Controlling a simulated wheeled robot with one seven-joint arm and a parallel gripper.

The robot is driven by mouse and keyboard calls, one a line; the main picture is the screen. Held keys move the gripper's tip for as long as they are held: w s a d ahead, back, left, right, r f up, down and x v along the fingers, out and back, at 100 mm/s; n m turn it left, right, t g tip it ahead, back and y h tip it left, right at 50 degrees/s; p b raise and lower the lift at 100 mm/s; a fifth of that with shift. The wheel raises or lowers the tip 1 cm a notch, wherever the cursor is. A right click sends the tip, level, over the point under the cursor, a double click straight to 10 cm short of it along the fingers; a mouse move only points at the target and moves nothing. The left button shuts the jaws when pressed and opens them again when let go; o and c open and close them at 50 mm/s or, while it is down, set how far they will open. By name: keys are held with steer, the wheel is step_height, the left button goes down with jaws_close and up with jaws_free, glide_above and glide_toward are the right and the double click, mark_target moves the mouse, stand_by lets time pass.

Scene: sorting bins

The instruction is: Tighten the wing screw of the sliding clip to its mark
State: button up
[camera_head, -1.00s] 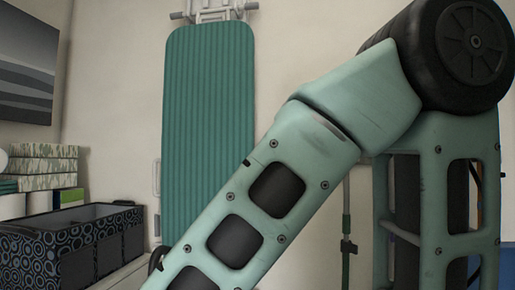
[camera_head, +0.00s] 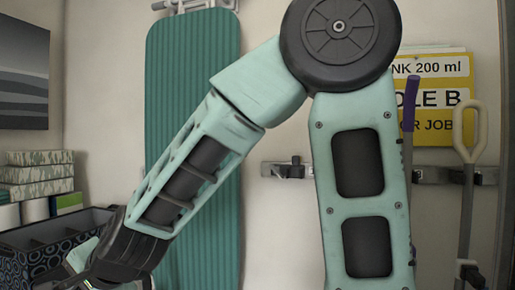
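A grey wall rail (camera_head: 268,168) runs behind my arm. A dark clip-like fitting (camera_head: 296,168) sits on it, just left of my upright arm link. It may be the sliding clip, but I cannot tell for sure. No wing screw or mark can be made out at this size. My forearm slopes down to the lower left, and my dark wrist shows near the bottom edge, well left of and below the fitting. My gripper's fingers are not visible.
A green ironing board (camera_head: 205,110) hangs on the wall behind my forearm. Patterned boxes (camera_head: 38,172) and a dark divided bin (camera_head: 40,240) stand at left. At right are a yellow sign (camera_head: 440,85), a purple-ended handle (camera_head: 409,110) and a grey-handled tool (camera_head: 468,150).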

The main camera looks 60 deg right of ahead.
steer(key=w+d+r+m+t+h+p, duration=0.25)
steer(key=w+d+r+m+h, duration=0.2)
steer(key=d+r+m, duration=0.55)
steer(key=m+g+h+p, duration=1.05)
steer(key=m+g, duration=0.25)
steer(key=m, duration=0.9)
glide_toward(274, 170)
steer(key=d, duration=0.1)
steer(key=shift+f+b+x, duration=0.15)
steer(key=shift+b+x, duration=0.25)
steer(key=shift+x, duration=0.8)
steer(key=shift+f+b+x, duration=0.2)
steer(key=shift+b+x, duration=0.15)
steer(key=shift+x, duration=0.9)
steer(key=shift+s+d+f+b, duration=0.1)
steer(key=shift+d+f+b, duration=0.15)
steer(key=shift+b, duration=0.05)
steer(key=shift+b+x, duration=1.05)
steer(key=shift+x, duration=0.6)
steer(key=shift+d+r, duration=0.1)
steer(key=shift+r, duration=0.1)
